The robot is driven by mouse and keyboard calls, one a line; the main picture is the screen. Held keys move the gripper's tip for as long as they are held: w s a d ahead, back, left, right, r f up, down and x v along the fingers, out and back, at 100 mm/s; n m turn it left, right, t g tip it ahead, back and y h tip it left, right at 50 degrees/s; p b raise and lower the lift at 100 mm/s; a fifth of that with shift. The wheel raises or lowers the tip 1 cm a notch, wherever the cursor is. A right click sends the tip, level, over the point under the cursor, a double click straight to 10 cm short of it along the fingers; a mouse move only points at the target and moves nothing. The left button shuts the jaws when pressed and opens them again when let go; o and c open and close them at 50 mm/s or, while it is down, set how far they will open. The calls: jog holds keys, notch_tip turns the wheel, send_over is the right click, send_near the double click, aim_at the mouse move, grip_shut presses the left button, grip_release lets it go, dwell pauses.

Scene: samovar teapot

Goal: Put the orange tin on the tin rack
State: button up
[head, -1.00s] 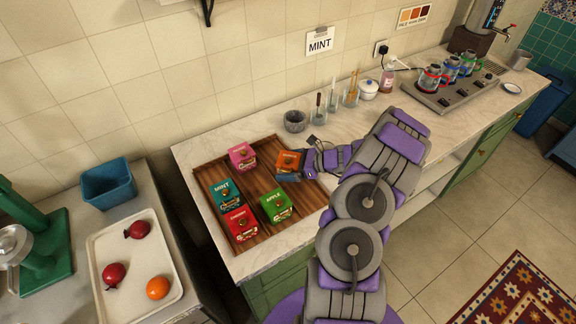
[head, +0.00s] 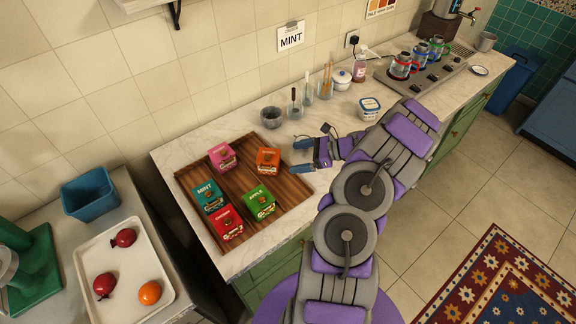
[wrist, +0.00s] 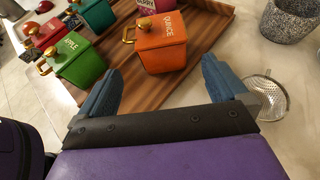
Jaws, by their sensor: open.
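The orange tin (head: 268,160), labelled QUINCE in the wrist view (wrist: 161,44), stands upright at the right part of the wooden tin rack (head: 287,192). Its brass knob and side handle show in the wrist view. My gripper (head: 296,156) is open and empty, just right of the orange tin and apart from it. In the wrist view, the blue fingers of my gripper (wrist: 165,85) are spread wide, with the tin beyond them. The rack's wooden surface also shows in the wrist view (wrist: 202,62).
Pink (head: 222,157), teal MINT (head: 209,196), red (head: 227,224) and green APPLE (head: 259,202) tins share the rack. A stone bowl (head: 271,117) stands behind. A mesh strainer (wrist: 268,97) lies near my right finger. A white-and-blue tub (head: 369,108) stands on the counter.

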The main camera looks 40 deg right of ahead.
jog(key=w+a+r+n+g+y, duration=0.1)
jog(key=a+r+n+g, duration=0.3)
jog(key=a, duration=0.4)
jog(key=w+a+r+n+g+y, duration=0.1)
jog(key=a+r+n, duration=0.3)
jog(key=a+r, duration=0.3)
jog(key=s+a+r+n+g+h, duration=0.1)
jog(key=s+a+r+n+g, duration=0.25)
jog(key=a, duration=0.35)
jog(key=s+a+r+n+g+h, duration=0.1)
jog(key=s+a+r+n+g, duration=0.1)
jog(key=a+n, duration=0.35)
jog(key=s+a+r+n+g+h, duration=0.1)
jog(key=s+a+r+n+h, duration=0.1)
jog(key=s+a+n, duration=0.3)
jog(key=s+a+r+g+h, duration=0.1)
jog(key=s+a+r+h, duration=0.15)
jog(key=s, duration=0.45)
jog(key=s+d+n+h, duration=0.2)
jog(key=s+n+h, duration=0.2)
jog(key=s, duration=0.7)
jog(key=shift+s+d+n+h, duration=0.3)
jog(key=shift+s+n+h, duration=0.05)
jog(key=shift+n, duration=0.45)
jog(key=shift+t, duration=0.25)
